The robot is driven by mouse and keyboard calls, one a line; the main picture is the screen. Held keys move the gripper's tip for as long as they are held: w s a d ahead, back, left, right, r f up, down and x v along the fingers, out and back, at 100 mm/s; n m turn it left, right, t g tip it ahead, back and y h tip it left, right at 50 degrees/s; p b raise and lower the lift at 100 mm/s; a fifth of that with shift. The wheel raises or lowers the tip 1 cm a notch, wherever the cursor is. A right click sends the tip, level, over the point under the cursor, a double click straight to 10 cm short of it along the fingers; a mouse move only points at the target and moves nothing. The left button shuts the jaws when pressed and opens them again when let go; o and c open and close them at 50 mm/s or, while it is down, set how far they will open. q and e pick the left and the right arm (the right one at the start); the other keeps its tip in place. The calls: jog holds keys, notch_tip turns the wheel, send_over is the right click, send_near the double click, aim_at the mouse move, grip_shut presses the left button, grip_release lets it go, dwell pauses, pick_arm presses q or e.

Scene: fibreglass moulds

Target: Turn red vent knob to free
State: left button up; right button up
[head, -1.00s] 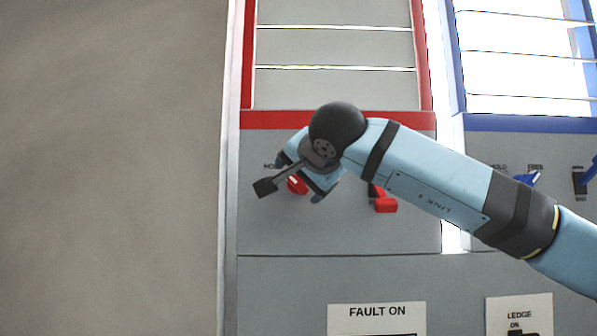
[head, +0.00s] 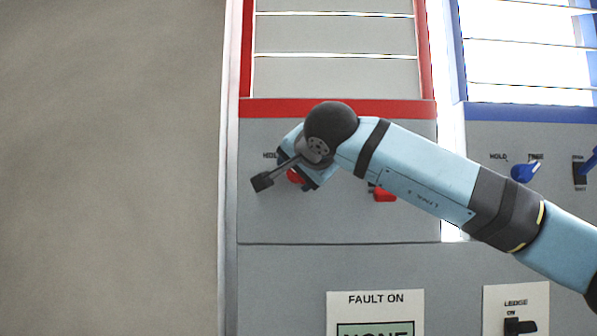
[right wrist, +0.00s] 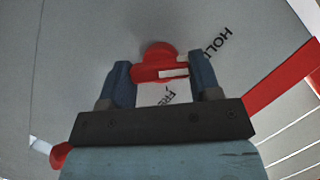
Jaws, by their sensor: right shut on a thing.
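The red vent knob (head: 295,176) is on the grey panel under the red band, mostly hidden behind my right gripper in the head view. In the right wrist view the red knob (right wrist: 155,66) sits between the two blue fingers of my right gripper (right wrist: 161,82), which is shut on it. The knob's white mark points right in that view, with the HOLD label (right wrist: 212,47) to its upper right. The FREE label (right wrist: 166,97) is below the knob, partly hidden by the gripper. My left gripper is not in view.
A red switch (head: 385,195) is on the same panel, right of the knob, just below my right arm. A blue knob (head: 525,172) with HOLD and FREE labels is on the neighbouring panel. A plain wall (head: 110,170) fills the left.

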jog(key=m+t+y+b, duration=0.1)
jog(key=m+b, duration=0.2)
jog(key=b, duration=0.4)
jog(key=f+m+t+b, duration=0.1)
jog(key=m+b, duration=0.3)
jog(key=b, duration=0.2)
jog(key=m+t+y+b, duration=0.1)
jog(key=m+t+b, duration=0.1)
jog(key=m+b, duration=0.2)
jog(key=shift+f+y+b, duration=0.2)
jog(key=shift+y+b, duration=0.1)
jog(key=shift+b, duration=1.5)
jog(key=m+t+b, duration=0.1)
jog(key=m+b, duration=0.4)
jog(key=shift+r+t+h, duration=0.15)
jog(key=shift+t+h, duration=0.25)
pick_arm(q)
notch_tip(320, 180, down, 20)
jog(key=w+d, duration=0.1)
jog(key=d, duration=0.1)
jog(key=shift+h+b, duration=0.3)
jog(key=shift+b, duration=0.05)
pick_arm(e)
jog(key=shift+m, duration=0.4)
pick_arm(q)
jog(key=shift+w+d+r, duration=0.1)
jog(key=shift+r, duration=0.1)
pick_arm(e)
jog(key=shift+r+m, duration=0.1)
jog(key=shift+m, duration=0.2)
